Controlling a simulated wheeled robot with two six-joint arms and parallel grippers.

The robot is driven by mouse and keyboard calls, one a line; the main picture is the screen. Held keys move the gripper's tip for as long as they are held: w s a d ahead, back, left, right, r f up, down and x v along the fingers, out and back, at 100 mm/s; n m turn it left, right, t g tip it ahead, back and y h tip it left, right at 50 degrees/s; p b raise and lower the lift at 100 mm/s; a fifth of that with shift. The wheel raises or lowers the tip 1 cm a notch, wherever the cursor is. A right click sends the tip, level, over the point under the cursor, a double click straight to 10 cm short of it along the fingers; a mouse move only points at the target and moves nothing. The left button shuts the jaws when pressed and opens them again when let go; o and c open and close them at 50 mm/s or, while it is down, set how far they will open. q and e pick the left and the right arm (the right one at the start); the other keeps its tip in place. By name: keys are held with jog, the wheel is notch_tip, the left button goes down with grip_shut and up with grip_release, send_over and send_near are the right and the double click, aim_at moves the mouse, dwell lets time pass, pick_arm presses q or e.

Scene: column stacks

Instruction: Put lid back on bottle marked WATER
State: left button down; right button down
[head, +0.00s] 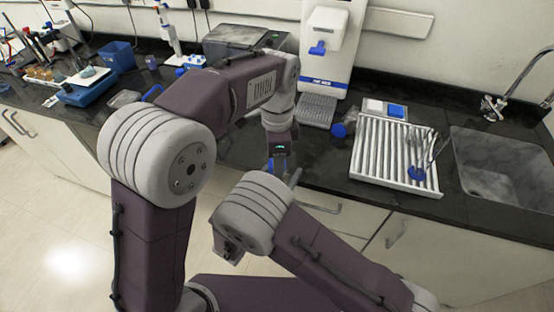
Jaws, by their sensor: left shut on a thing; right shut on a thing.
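My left arm reaches over the counter, and its gripper (278,164) points down near the counter's front edge. It is shut on a small blue thing, of which only a little shows; I cannot tell whether it is the lid. The wrist of my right arm shows in the lower middle. I cannot make out a bottle marked WATER; my arms hide part of the counter. A round blue object (338,131) lies on the counter to the right of my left gripper.
A ribbed white draining tray (372,148) holds metal tools and a blue piece (417,173). A sink (500,165) and tap (492,106) are at right. A white dispenser (326,45) stands behind. A blue bin (117,56) is at left. Dark counter (325,165) is bare before the tray.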

pick_arm(q)
jog(key=m, duration=0.2)
jog(key=shift+m, duration=0.4)
jog(key=c, duration=0.7)
grip_release()
notch_tip(320, 180, up, 12)
jog(key=a+f+n, duration=1.1)
jog(key=n, duration=0.1)
jog(key=s+a+f+n, duration=0.1)
jog(key=s+f+n, duration=0.1)
jog(key=s+f, duration=0.1)
jog(key=s+a+f+n, duration=0.2)
jog(key=s+f+n, duration=0.1)
jog(key=f, duration=0.3)
jog(key=s+a+f+n+t, duration=0.1)
jog(key=s+a+f+n, duration=0.1)
jog(key=s+f, duration=0.3)
jog(key=shift+s+a+n, duration=0.2)
jog(key=shift+n, duration=0.1)
